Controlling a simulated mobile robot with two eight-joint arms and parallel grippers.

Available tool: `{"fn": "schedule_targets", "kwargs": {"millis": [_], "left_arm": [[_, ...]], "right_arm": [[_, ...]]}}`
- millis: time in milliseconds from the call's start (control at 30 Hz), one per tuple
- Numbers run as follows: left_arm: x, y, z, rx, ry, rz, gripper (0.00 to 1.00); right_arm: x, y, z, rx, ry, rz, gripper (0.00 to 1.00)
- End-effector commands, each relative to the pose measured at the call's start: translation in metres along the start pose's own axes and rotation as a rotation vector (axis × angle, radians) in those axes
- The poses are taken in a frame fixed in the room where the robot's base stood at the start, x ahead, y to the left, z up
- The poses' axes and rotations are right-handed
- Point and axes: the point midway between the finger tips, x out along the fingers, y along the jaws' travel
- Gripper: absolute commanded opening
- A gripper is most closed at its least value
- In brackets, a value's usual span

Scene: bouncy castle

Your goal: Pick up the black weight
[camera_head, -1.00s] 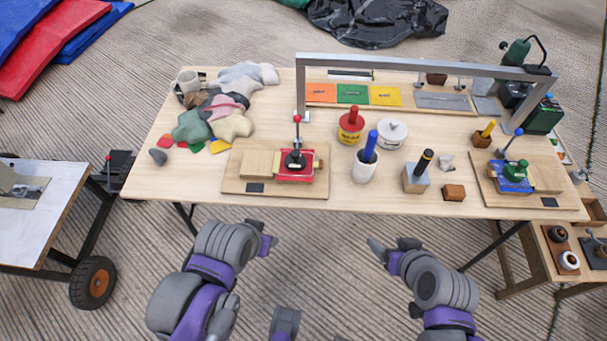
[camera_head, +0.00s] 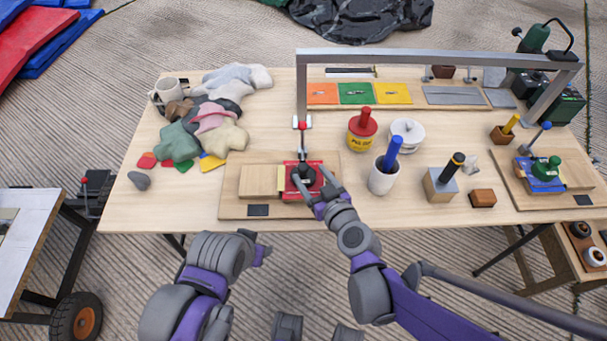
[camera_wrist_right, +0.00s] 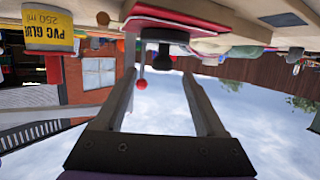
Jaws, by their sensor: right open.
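The black weight (camera_head: 305,174) sits on a red plate (camera_head: 291,185) on a wooden board, left of the table's middle. My right gripper (camera_head: 319,187) reaches it from the front right. Its fingers partly hide the weight. In the right wrist view, upside down, the weight (camera_wrist_right: 164,38) shows beyond and between the two spread fingertips of the gripper (camera_wrist_right: 160,78). Nothing is held, and contact cannot be told. My left gripper (camera_head: 258,245) hangs in front of the table edge, away from the weight; its jaw opening is unclear.
A red-topped lever (camera_head: 303,140) stands just behind the weight. A yellow glue tin (camera_head: 361,133) and a white cup with a blue handle (camera_head: 383,178) stand to the right. A cloth pile (camera_head: 205,130) lies at left. A grey metal frame (camera_head: 430,57) spans the back.

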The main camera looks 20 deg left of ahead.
Motion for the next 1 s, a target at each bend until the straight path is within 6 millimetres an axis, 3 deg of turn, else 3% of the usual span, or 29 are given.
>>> {"fn": "schedule_targets", "kwargs": {"millis": [300,633,1000], "left_arm": [[0.006,0.000,0.003,0.000,-0.002,0.000,0.50],[0.006,0.000,0.003,0.000,-0.002,0.000,0.50],[0.006,0.000,0.003,0.000,-0.002,0.000,0.50]], "right_arm": [[0.044,-0.003,0.003,-0.002,-0.001,0.000,0.73],[0.050,-0.003,0.002,0.000,-0.001,0.001,0.71],[0.049,-0.003,0.002,0.000,-0.001,0.001,0.04]]}}
